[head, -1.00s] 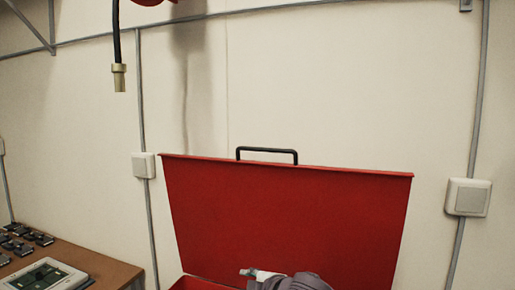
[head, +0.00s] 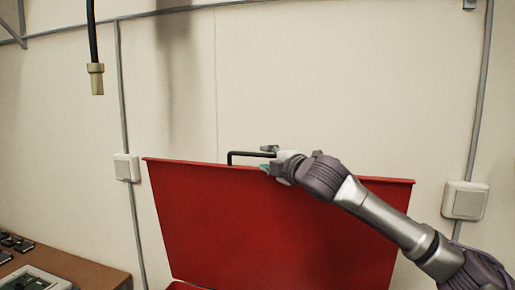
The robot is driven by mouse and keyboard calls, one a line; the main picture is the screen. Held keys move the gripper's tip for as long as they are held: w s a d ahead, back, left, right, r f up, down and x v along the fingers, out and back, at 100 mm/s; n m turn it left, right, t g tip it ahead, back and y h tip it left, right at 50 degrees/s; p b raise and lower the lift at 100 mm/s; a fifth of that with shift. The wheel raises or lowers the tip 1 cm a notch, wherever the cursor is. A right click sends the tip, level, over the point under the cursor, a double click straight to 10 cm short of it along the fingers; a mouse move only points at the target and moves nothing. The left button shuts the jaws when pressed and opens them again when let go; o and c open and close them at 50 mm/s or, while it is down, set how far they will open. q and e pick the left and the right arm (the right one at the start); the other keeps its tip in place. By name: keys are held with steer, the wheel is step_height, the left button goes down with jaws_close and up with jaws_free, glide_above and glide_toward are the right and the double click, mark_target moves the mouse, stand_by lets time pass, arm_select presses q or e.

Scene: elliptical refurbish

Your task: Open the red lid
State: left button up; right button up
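The red lid (head: 250,230) stands raised, nearly upright, in front of the wall, with its black handle (head: 240,153) on the top edge. Its lower part and the red box under it are mostly cut off by the bottom of the head view. My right gripper (head: 266,158) is at the right part of the handle, at the lid's top edge. One finger shows above the handle bar and one below it, with a gap between them. Whether it touches the handle cannot be told. My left gripper is not in view.
A brown table (head: 85,270) with small dark parts (head: 14,243) and a pale device (head: 35,279) is at the lower left. A black hose with a brass end (head: 96,79) hangs at the upper left. Wall boxes (head: 465,200) and conduits are behind. The space above the lid is clear.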

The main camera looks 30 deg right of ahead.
mark_target(259, 156)
steer(key=w+p, duration=0.1)
steer(key=w, duration=0.3)
steer(key=shift+w+d+r+p, duration=0.1)
steer(key=shift+w+d+p, duration=0.05)
steer(key=shift+w+p, duration=0.15)
steer(key=shift+w, duration=0.5)
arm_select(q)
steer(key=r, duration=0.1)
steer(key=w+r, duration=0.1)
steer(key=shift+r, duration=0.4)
arm_select(e)
steer(key=shift+f, duration=0.2)
jaws_close()
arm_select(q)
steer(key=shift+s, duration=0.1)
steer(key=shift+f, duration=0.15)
